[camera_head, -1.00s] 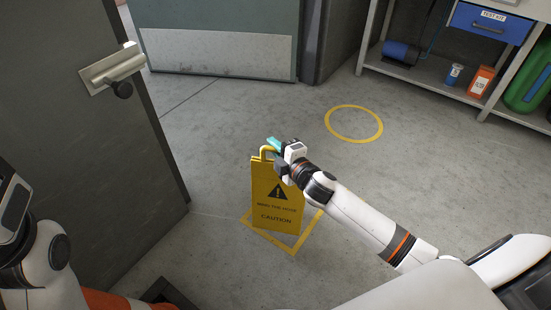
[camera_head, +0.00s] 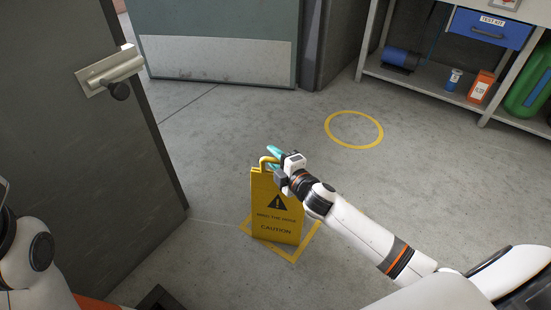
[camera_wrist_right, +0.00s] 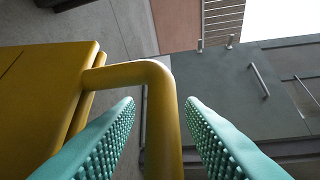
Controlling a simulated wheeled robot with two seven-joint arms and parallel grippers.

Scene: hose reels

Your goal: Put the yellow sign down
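The yellow caution sign (camera_head: 276,212) stands upright on the floor, inside or over a yellow square outline (camera_head: 303,245). Its bent handle tube rises at the top left, and the sign also shows in the right wrist view (camera_wrist_right: 45,85). My right gripper (camera_head: 272,159) is at the handle with its teal fingers spread. In the right wrist view the fingers (camera_wrist_right: 160,115) lie on both sides of the handle tube (camera_wrist_right: 160,120), with gaps showing between them and it. My left arm shows at the left edge, but its fingers are out of view.
A yellow circle (camera_head: 354,129) is marked on the floor farther back. A shelf unit (camera_head: 437,84) at the back right holds a blue drawer (camera_head: 490,28), an orange box (camera_head: 481,86) and a green tank (camera_head: 528,88). A dark door (camera_head: 85,150) stands at left. The middle floor is clear.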

